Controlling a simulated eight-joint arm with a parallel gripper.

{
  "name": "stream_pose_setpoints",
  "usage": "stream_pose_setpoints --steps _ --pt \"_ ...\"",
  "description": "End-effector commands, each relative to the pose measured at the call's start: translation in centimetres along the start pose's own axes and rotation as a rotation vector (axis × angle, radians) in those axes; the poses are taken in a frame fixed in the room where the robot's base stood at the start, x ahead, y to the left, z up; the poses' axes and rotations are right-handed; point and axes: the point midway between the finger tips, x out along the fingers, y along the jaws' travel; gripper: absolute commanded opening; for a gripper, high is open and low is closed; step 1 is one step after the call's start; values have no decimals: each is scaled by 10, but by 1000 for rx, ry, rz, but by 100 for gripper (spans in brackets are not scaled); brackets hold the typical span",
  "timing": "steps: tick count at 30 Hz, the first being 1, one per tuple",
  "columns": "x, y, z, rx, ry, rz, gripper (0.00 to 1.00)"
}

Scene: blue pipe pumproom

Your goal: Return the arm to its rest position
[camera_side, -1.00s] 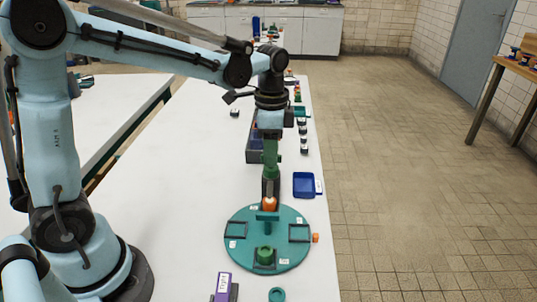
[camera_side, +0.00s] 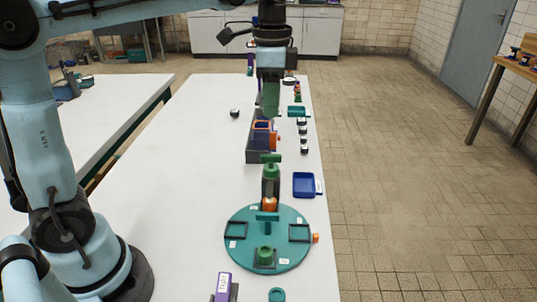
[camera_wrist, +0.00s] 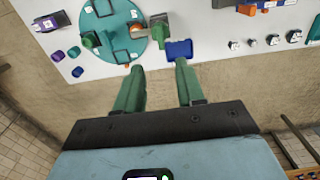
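My gripper (camera_side: 270,100) is raised above the long white table in the side view, pointing down. In the wrist view its two green fingers (camera_wrist: 159,72) stand apart with nothing between them. A dark cylinder with a green T-shaped top (camera_side: 270,176) stands upright below the gripper, clear of it. An orange piece (camera_side: 269,204) shows at the cylinder's foot, at the far edge of the round teal plate (camera_side: 243,258). The plate carries dark square frames and a green knob (camera_side: 264,254). It also shows in the wrist view (camera_wrist: 95,25).
A dark bin (camera_side: 256,157) with blue and orange contents stands behind the cylinder. A blue tray (camera_side: 304,185) sits to the right, with several black-and-white pieces (camera_side: 303,135) beyond. A purple box (camera_side: 222,286) and teal ring (camera_side: 277,295) lie in front. The table's left part is clear.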

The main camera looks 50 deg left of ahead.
Motion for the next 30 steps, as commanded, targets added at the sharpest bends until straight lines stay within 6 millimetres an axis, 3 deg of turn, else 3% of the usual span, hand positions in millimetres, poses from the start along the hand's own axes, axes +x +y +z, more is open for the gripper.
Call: stream_pose_setpoints --steps 11,16,30 --pt "0 1 2 -12 8 -7 38" --pt "8 12 13 -117 70 -62 38" --pt "70 58 62 -605 444 -228 38"
